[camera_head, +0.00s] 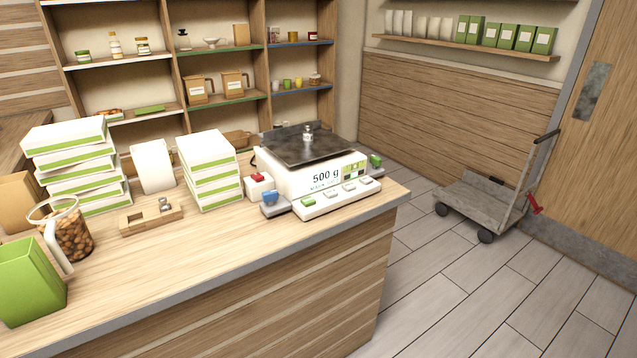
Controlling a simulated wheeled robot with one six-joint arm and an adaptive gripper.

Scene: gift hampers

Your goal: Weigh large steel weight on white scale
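The white scale (330,197) stands on the counter near its right end, with a dark square pan (290,147) on top. Its display reads 500 g. A steel weight (308,133) with a knob stands upright on the pan, toward the back. A wooden weight block (135,221) lies on the counter left of the scale; another small steel weight (165,204) sits at its right end, and an empty recess shows beside it. My gripper is not in view.
The counter's front stretch is clear. A flat trolley (480,203) stands on the floor at right.

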